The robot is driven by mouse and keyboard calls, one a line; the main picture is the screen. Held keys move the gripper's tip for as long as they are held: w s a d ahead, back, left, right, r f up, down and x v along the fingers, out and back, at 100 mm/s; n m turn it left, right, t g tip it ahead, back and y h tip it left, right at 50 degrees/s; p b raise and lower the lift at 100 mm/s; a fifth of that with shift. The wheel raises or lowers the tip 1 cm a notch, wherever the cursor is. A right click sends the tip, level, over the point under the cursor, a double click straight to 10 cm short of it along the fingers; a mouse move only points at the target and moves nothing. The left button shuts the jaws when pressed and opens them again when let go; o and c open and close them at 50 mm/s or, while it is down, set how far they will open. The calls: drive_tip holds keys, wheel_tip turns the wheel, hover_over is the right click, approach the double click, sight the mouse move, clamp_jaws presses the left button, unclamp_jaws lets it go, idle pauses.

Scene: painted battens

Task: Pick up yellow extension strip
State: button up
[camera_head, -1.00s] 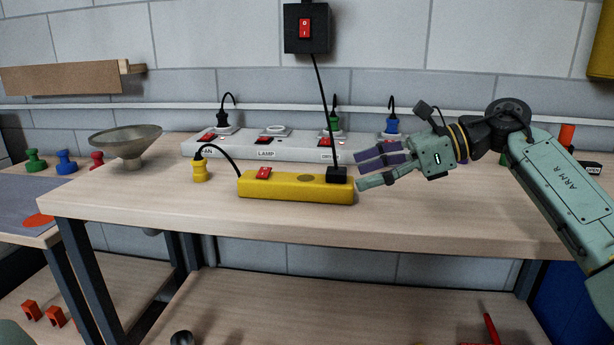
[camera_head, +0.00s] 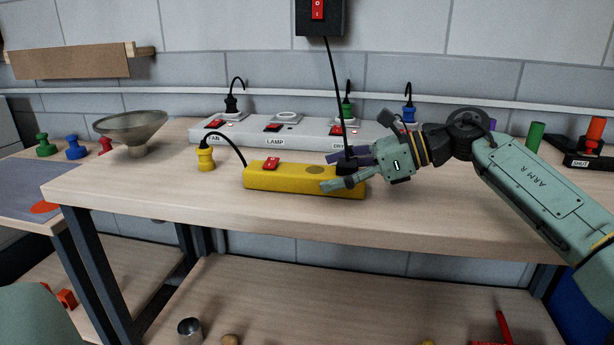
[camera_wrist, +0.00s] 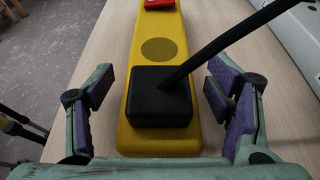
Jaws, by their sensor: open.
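The yellow extension strip (camera_head: 290,178) lies on the workbench. It has a red switch (camera_head: 271,163) toward its left end and a black plug (camera_head: 346,165) in its right end, with a black cable rising to the wall box. In the wrist view the strip (camera_wrist: 159,90) runs away from me with the black plug (camera_wrist: 160,96) close by. My gripper (camera_head: 335,172) is at the strip's right end. In the wrist view my gripper (camera_wrist: 162,108) is open, with purple-padded fingers on both sides of the strip's near end, apart from it.
A white power strip (camera_head: 300,133) with several plugs stands behind. A yellow plug (camera_head: 205,159) on a black cord stands left of the yellow strip. A grey funnel-shaped bowl (camera_head: 131,127) is farther left. The bench front (camera_head: 300,222) is clear.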

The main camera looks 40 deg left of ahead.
drive_tip(key=shift+x, duration=0.75)
drive_tip(key=shift+c, duration=0.3)
drive_tip(key=c, duration=1.3)
drive_tip(key=shift+c, duration=0.8)
drive_tip(key=shift+r, duration=0.2)
